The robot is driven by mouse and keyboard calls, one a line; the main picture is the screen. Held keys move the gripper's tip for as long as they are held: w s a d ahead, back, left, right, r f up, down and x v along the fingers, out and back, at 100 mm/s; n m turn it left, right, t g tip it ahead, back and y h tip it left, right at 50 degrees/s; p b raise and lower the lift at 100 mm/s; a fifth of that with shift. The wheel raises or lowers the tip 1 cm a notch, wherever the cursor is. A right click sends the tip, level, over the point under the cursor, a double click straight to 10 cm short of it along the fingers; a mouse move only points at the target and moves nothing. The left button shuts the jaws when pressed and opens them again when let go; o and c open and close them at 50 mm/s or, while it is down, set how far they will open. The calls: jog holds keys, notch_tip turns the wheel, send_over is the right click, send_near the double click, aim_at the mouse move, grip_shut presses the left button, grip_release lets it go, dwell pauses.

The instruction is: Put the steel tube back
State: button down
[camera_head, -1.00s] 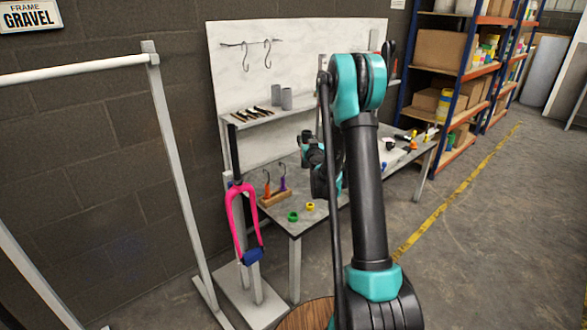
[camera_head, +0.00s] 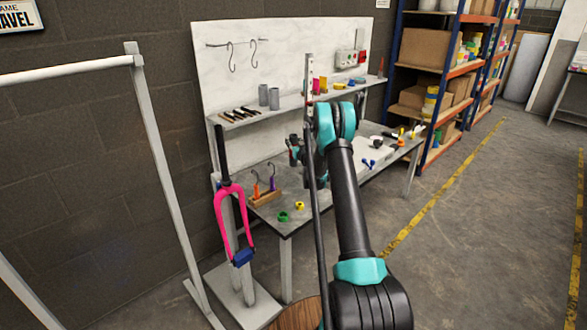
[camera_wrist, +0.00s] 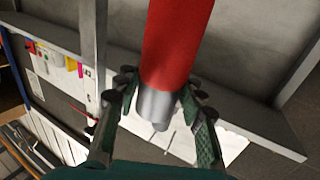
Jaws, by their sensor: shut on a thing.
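My gripper (camera_wrist: 158,88) is shut on a round tube in the wrist view. The tube has a bare steel end (camera_wrist: 156,104) between the fingers and a long red part (camera_wrist: 176,40) running up out of the picture. I take it to be the steel tube. In the head view my arm hides most of the gripper, and I cannot make out the held tube. A pink fork (camera_head: 222,210) hangs upright with its dark steerer on a stand at the left of the bench.
A bench (camera_head: 300,216) bears a hook block (camera_head: 264,198), a green ring (camera_head: 283,216) and a yellow ring (camera_head: 300,206). Its shelf holds two grey cylinders (camera_head: 268,97). A pale frame rack (camera_head: 155,150) stands left. Orange-blue shelving (camera_head: 455,75) stands right. The floor at right is clear.

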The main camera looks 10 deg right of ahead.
aim_at(295, 166)
notch_tip(295, 166, down, 13)
jog(key=shift+f, duration=0.1)
dwell(0.4)
jog(key=c, duration=0.9)
grip_release()
jog(key=shift+s, duration=0.1)
